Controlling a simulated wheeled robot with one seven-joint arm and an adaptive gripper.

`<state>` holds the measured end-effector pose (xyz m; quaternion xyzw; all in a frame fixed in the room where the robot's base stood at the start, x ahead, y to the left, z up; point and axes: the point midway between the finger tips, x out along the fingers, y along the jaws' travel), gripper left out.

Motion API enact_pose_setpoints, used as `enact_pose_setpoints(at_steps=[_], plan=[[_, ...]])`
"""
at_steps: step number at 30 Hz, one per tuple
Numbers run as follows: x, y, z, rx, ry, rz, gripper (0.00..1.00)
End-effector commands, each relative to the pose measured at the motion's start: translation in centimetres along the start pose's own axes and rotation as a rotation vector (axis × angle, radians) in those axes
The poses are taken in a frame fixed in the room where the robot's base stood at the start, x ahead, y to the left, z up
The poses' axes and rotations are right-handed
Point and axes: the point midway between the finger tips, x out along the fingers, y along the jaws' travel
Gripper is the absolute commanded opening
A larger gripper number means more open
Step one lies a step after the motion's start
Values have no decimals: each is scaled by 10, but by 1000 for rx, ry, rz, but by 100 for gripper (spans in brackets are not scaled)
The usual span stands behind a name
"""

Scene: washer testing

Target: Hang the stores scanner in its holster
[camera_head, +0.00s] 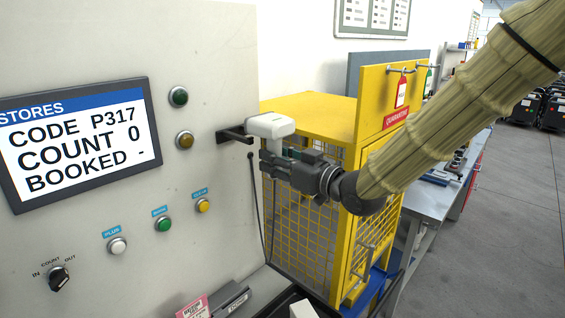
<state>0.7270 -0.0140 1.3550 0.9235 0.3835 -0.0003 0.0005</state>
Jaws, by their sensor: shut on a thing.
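The stores scanner (270,125) has a white, rounded head and is near the right edge of the stores panel. My gripper (272,160) is shut on the scanner's lower part, just below the head; its fingers hide most of the handle. The holster (234,134) looks like a dark forked bracket standing out from the panel's right side. The scanner's head is right beside the bracket's outer end in the picture. I cannot tell whether it touches or rests on the bracket. A black cord (258,205) hangs below, along the panel's edge.
The panel (215,60) carries a screen (80,138), buttons and a rotary knob (59,279). A yellow mesh quarantine cage (310,115) stands close behind my gripper. A workbench (430,200) is farther right. Floor is open at far right.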

Motion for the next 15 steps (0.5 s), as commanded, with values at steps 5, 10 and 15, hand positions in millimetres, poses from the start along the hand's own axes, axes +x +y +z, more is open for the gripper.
enact_pose_setpoints(at_steps=[5, 10, 15], plan=[[14, 0, 0, 0, 1, -1, 6], [27, 0, 1, 0, 1, 0, 6], [39, 0, 2, 0, 0, -1, 6]])
